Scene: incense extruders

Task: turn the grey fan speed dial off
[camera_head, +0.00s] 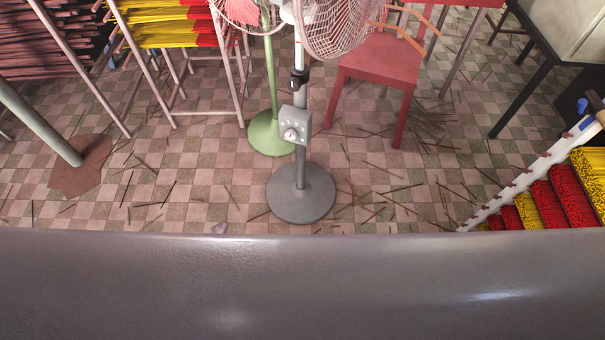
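The grey pedestal fan (301,193) stands upright on the tiled floor in the middle of the head view, on a round grey base. Its grey control box (294,124) sits partway up the pole and faces me. A small light round dial (290,134) is on the front of the box, with small marks or buttons above it. The dial's setting is too small to read. The fan's wire cage is cut by the top edge. Neither of my grippers shows in this view.
A green fan (268,134) stands just behind, left of the grey one. A red chair (380,60) is behind right. Incense racks (170,30) stand at left, with more incense bundles (545,205) at right. Loose sticks litter the floor (225,200).

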